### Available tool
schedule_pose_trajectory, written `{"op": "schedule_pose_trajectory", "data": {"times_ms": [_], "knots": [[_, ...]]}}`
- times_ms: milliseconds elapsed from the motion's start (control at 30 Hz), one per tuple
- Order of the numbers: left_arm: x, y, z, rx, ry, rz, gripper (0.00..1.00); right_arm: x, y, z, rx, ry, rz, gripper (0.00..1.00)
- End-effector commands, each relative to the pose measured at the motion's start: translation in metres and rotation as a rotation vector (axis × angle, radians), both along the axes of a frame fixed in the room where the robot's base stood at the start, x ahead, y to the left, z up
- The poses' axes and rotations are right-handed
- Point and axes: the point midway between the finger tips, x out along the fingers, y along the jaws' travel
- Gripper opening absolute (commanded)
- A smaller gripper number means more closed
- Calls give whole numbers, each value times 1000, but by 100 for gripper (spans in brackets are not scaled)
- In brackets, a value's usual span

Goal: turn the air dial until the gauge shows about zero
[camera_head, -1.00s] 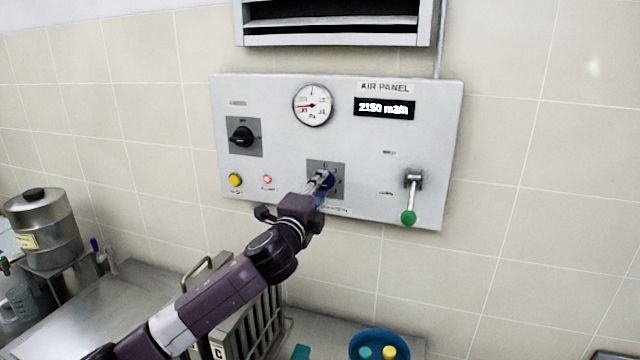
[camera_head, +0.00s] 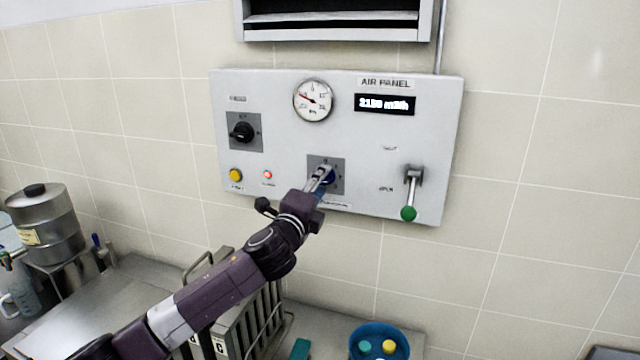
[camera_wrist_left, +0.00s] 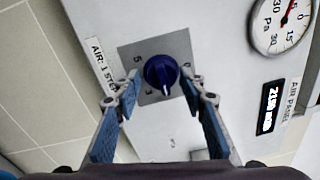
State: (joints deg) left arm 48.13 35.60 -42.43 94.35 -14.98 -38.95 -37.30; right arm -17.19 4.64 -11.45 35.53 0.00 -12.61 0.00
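The air dial, a blue knob (camera_wrist_left: 160,72), sits on a grey square plate in the lower middle of the air panel (camera_head: 275,135). Its white pointer mark faces down in the left wrist view. My left gripper (camera_head: 322,177) is at the dial, largely covering it in the head view. In the left wrist view its two fingers (camera_wrist_left: 159,84) are apart, one on each side of the knob, with narrow gaps; firm contact cannot be told. The round white gauge (camera_head: 313,100), also in the left wrist view (camera_wrist_left: 282,22), has a red needle pointing up-left in the head view. My right gripper is out of view.
The panel also holds a black rotary switch (camera_head: 242,133), yellow button (camera_head: 236,175), red lamp (camera_head: 267,175), display (camera_head: 384,105) and green-knobbed lever (camera_head: 409,213). Below stand a metal rack (camera_head: 262,312) and a blue bowl (camera_head: 360,334). A steel vessel (camera_head: 47,225) stands left.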

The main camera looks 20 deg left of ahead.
Motion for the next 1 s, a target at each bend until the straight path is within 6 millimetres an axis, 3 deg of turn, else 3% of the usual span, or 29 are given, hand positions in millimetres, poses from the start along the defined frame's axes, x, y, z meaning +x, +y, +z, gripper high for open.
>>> {"op": "schedule_pose_trajectory", "data": {"times_ms": [467, 1000], "knots": [[-7, 1, 1, 0, -3, 1, 46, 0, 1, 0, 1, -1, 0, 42], [-95, 4, -6, 1, -1, 0, 46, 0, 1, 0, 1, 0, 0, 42]]}}
